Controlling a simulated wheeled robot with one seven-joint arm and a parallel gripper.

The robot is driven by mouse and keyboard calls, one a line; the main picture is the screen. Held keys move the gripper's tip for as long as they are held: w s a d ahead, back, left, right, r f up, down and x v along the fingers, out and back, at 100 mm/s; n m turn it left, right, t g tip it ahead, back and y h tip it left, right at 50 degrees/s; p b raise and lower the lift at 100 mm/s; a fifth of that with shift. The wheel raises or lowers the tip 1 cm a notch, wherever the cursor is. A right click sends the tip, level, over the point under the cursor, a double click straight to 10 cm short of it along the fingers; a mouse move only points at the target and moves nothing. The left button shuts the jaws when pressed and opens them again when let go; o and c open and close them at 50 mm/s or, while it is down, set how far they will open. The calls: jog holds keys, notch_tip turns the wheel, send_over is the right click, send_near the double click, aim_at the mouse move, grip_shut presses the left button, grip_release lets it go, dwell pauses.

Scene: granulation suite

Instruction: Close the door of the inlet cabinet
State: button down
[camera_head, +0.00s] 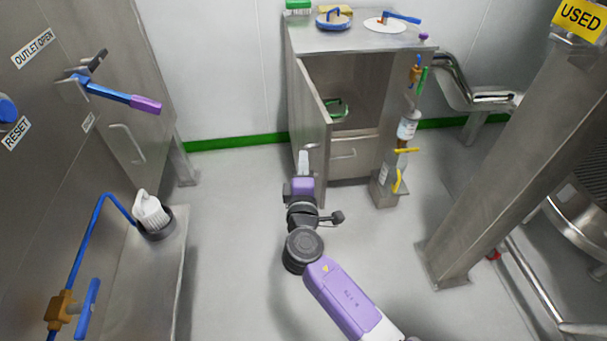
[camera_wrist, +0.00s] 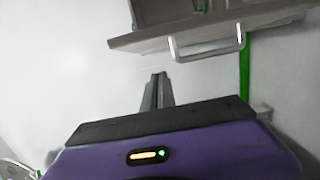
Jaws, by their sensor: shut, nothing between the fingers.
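The grey steel cabinet (camera_head: 365,110), which I take for the inlet cabinet, stands against the back wall. Its door (camera_head: 312,115) is open, swung out toward me on the left side of the opening. A green item (camera_head: 338,107) shows inside. My gripper (camera_head: 303,157) is shut and empty, in front of the door's lower part; whether it touches the door I cannot tell. In the wrist view my closed fingers (camera_wrist: 158,78) point toward bare pale background, below and left of a pale U-shaped handle (camera_wrist: 207,45).
A drawer front (camera_head: 355,158) sits below the opening. Bottles (camera_head: 408,125) and a yellow-handled valve (camera_head: 400,180) are at the cabinet's right side. A steel machine (camera_head: 70,110) with a purple-tipped lever stands left, a steel post (camera_head: 500,150) right. Floor is clear left of my arm.

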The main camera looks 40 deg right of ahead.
jog(key=shift+w+d, duration=0.15)
jog(key=shift+d, duration=2.7)
